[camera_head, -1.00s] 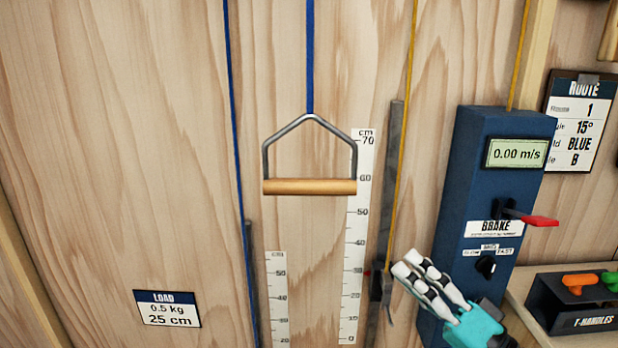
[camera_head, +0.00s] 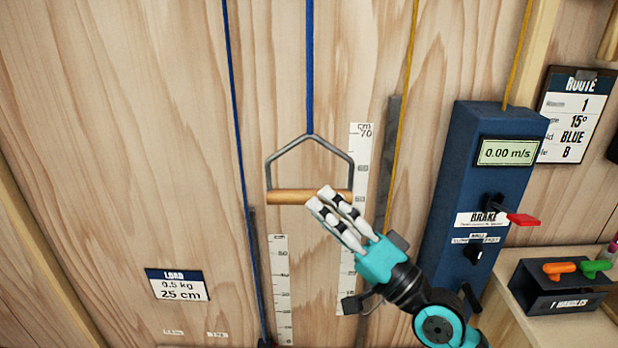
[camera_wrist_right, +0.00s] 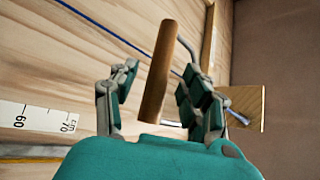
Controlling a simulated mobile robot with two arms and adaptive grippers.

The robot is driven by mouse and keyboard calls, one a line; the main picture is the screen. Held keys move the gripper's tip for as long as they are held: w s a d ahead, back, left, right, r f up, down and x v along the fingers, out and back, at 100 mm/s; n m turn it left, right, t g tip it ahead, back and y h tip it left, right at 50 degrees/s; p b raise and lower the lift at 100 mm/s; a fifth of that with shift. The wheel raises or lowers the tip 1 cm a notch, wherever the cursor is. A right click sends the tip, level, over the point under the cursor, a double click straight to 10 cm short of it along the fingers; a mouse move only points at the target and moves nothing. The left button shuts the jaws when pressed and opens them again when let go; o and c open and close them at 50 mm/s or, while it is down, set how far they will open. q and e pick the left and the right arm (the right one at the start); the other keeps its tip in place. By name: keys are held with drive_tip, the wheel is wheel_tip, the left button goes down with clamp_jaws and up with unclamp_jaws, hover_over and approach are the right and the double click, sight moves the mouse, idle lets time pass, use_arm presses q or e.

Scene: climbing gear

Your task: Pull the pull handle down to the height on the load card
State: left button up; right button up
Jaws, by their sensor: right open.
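The pull handle (camera_head: 290,197) is a wooden bar under a grey metal bracket, hanging from a blue rope. Its bar hangs level beside the upper part of the tall cm scale (camera_head: 361,150), a little below the 60 mark in the head view. My right gripper (camera_head: 325,200) is open at the bar's right end. In the right wrist view the wooden bar (camera_wrist_right: 159,75) lies between the open fingers; contact cannot be told. The load card (camera_head: 179,287) reads 0.5 kg, 25 cm. My left gripper is not in view.
A blue brake box (camera_head: 440,210) with a red lever (camera_head: 523,219) and a 0.00 m/s display stands to the right. A black T-handles holder (camera_head: 560,290) sits on a ledge at lower right. A shorter scale (camera_head: 280,290) is below the handle.

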sight(309, 199)
drive_tip(key=shift+p+x, duration=0.5)
drive_tip(key=shift+x, duration=1.45)
drive_tip(key=shift+f, duration=0.1)
clamp_jaws()
